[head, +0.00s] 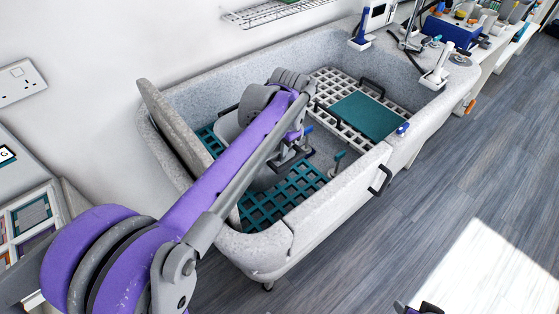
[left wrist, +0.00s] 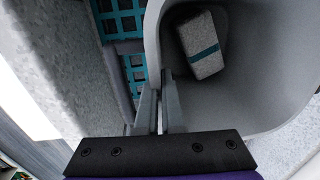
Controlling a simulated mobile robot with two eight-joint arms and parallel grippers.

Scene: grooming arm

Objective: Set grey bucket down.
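The grey bucket (left wrist: 250,85) fills the right of the left wrist view, seen from above into its hollow. A grey block with a teal band (left wrist: 201,45) lies inside it. My left gripper (left wrist: 158,100) has its fingers on either side of the bucket's rim, shut on it. In the head view my left gripper (head: 290,157) reaches down into the tub, and the bucket (head: 264,180) is mostly hidden behind my arm. I cannot tell whether its base touches the tub floor. A bit of my right gripper (head: 420,308) shows at the bottom edge; its fingers are unclear.
The speckled grey tub (head: 335,205) has raised walls around the bucket. Teal grating (head: 275,207) covers the near floor. A white rack (head: 338,92) with a teal mat (head: 366,116) lies at the far end. A small upright tool (head: 337,162) stands close right of the gripper.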

